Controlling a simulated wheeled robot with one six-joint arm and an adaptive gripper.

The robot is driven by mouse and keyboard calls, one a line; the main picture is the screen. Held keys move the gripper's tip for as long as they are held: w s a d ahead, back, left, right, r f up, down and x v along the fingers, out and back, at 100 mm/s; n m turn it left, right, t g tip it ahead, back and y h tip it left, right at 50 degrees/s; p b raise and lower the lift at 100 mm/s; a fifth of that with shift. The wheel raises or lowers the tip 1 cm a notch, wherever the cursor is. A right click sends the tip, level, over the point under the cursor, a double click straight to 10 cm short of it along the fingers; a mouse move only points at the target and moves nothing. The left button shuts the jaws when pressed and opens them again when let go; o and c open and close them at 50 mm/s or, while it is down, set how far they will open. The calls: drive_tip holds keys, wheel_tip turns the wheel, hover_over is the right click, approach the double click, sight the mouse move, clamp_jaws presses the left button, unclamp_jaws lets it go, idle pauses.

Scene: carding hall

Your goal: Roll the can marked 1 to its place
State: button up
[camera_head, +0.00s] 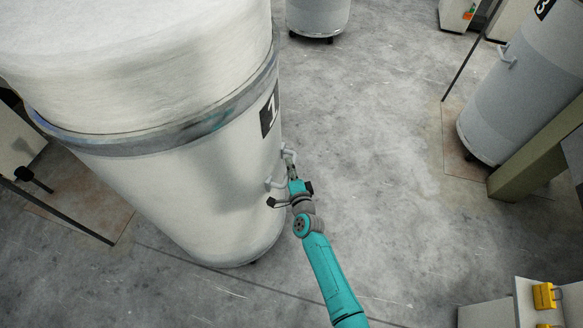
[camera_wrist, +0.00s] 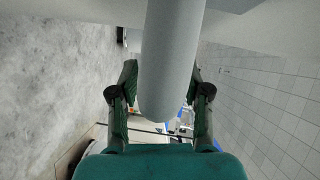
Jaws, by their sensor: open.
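The can marked 1 (camera_head: 185,185) is a large pale cylinder with a grey rim, heaped with white fibre, filling the left of the head view. Its black label with a white 1 (camera_head: 269,112) faces right. A grey handle (camera_head: 274,184) sticks out from its side below the label. My gripper (camera_head: 291,169) is at this handle, beside the can wall. In the wrist view the handle bar (camera_wrist: 170,60) runs between the two open fingers of my gripper (camera_wrist: 164,80). I see a gap on the left side of the bar; contact on the right is unclear.
A can marked 3 (camera_head: 515,95) stands at right beside an olive post (camera_head: 540,152). Another can (camera_head: 318,17) stands at the top. Thin dark poles (camera_head: 471,52) cross at right and lower left. A cabinet with yellow parts (camera_head: 545,296) is at lower right. The middle floor (camera_head: 375,130) is clear.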

drive_tip(key=s+d+r, duration=0.1)
drive_tip(key=s, duration=1)
drive_tip(key=shift+s+d, duration=0.35)
drive_tip(key=shift+d, duration=0.05)
drive_tip(key=s+d+r+n+h, duration=0.1)
drive_tip(key=s+d+r+n, duration=0.3)
drive_tip(key=s, duration=0.7)
drive_tip(key=s+d+f+n, duration=0.15)
drive_tip(key=s+d, duration=0.45)
drive_tip(key=s, duration=0.6)
drive_tip(key=s+d+r+n+g+h, duration=0.1)
drive_tip(key=s+r+n, duration=0.7)
drive_tip(key=s+r, duration=0.9)
drive_tip(key=shift+s+d+n+g+h, duration=0.3)
drive_tip(key=shift+d+n+g, duration=0.1)
drive_tip(key=shift+d, duration=0.45)
